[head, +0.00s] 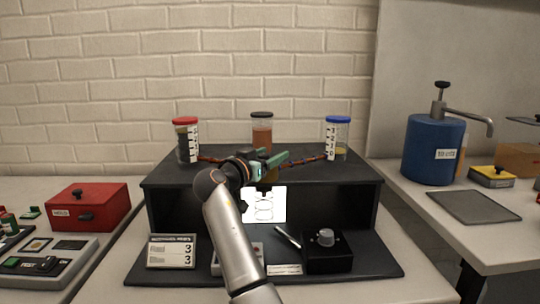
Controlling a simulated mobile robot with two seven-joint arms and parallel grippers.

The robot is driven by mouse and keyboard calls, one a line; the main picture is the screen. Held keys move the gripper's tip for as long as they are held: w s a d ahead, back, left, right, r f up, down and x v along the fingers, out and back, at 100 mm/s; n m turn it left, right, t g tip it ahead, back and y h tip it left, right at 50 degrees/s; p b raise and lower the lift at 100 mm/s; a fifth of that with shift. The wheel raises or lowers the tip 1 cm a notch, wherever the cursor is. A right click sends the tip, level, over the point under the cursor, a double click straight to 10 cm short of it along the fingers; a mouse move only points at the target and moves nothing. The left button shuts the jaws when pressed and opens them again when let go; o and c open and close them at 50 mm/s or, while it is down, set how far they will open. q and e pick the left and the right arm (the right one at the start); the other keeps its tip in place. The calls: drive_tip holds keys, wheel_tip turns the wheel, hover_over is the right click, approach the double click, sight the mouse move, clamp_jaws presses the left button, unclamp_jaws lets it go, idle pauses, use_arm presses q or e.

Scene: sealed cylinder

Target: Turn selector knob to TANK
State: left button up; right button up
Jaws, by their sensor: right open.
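A round grey knob (326,237) sits on a small black box (329,258) at the front right of the dark bench unit; I take it for the selector knob. Its setting and any TANK marking are too small to read. My right gripper (276,161), with greenish fingers, is open above the unit's top shelf, up and to the left of the knob and apart from it. My right arm rises from the bottom edge and hides part of the unit's middle. My left gripper is not in view.
Jars with red (185,140), black (262,133) and blue (338,137) lids stand on the dark shelf (165,174). A pen-like stick (287,236) lies left of the black box. A red box (89,207) is at left, a blue pump tank (434,150) at right.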

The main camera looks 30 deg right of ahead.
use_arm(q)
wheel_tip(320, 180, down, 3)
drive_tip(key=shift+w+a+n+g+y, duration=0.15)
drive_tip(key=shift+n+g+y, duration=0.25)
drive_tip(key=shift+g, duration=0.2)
use_arm(e)
drive_tip(key=v, duration=1.2)
drive_tip(key=shift+a, duration=0.15)
use_arm(q)
drive_tip(key=shift+p, duration=0.35)
use_arm(e)
drive_tip(key=shift+s+r, duration=0.1)
drive_tip(key=shift+r, duration=0.1)
